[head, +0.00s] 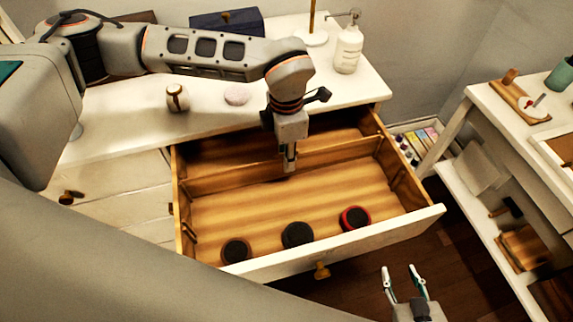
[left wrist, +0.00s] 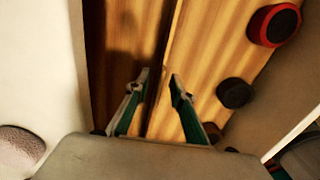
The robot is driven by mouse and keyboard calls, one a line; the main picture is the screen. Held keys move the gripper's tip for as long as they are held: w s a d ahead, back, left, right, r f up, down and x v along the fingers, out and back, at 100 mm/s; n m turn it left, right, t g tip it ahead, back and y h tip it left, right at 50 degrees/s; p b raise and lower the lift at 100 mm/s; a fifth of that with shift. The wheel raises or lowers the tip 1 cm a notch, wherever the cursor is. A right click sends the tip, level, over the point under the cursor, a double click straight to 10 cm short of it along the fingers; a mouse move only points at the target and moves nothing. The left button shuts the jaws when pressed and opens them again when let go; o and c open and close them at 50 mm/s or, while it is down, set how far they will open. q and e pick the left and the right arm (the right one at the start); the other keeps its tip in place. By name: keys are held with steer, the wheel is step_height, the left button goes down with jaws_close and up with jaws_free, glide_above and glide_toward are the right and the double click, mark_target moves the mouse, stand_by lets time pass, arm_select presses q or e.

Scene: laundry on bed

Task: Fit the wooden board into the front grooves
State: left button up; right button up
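The wooden board (head: 235,172) stands on edge across the open drawer (head: 340,241), toward the back, reaching from one side wall to the other. In the left wrist view the board (left wrist: 171,35) runs between my left gripper's fingertips. My left gripper (head: 289,165) points down over the board's middle. Its fingers (left wrist: 160,77) are apart, one on each side of the board, with a visible gap; how deep they reach is unclear. My right gripper (head: 402,272) is open and empty in front of the drawer.
Two dark round things (head: 297,235) (head: 236,251) and a red-rimmed one (head: 355,218) lie along the drawer's front. The white top (head: 210,125) behind carries a small jar (head: 177,98) and a pump bottle (head: 348,50). A white shelf unit (head: 470,165) stands at right.

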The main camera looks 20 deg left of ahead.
mark_target(287, 176)
arm_select(q)
step_height(287, 176, down, 4)
steer(key=shift+r, duration=0.2)
jaws_close()
